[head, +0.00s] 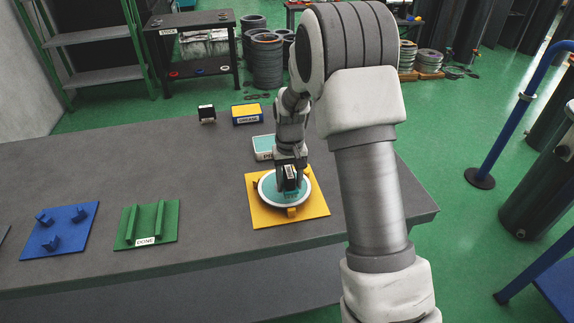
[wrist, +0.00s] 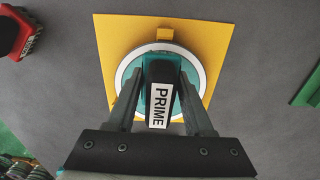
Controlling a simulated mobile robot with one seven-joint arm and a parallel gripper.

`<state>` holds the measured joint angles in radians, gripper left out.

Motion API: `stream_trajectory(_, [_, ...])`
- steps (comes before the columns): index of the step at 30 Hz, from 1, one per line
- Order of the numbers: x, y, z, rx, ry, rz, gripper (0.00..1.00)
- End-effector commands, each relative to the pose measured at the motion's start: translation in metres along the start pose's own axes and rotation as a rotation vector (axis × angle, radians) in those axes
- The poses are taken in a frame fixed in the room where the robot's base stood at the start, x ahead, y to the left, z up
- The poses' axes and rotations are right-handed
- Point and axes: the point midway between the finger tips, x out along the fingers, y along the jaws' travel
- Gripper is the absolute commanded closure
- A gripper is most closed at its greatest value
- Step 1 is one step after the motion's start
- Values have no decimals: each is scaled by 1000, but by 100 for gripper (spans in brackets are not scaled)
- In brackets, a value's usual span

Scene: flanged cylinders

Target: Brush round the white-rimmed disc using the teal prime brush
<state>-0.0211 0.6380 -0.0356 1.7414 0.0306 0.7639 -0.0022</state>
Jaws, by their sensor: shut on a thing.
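The white-rimmed disc (head: 264,199) lies flat on a yellow plate (head: 318,206) on the table. Its face inside the rim looks teal; it also shows in the wrist view (wrist: 121,68). My gripper (head: 289,178) is shut on the prime brush (wrist: 158,75), a black block with a white PRIME label and a teal part. The gripper points down over the disc and the brush is over its face. Whether the bristles touch the disc is hidden. A teal-topped box (head: 263,142), its label partly hidden, stands just behind the plate.
A yellow-topped box (head: 247,111) and a black-handled brush (head: 207,113) stand at the table's back. A green DONE plate with two rails (head: 172,232) and a blue plate with pegs (head: 84,238) lie to the left. Bare table separates the green and yellow plates.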

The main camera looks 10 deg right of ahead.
Motion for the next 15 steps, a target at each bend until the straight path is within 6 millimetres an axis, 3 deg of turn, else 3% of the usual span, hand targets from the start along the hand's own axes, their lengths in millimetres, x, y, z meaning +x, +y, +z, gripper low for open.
stream_trajectory(15, [-50, 0, 0, -1, 1, 0, 100])
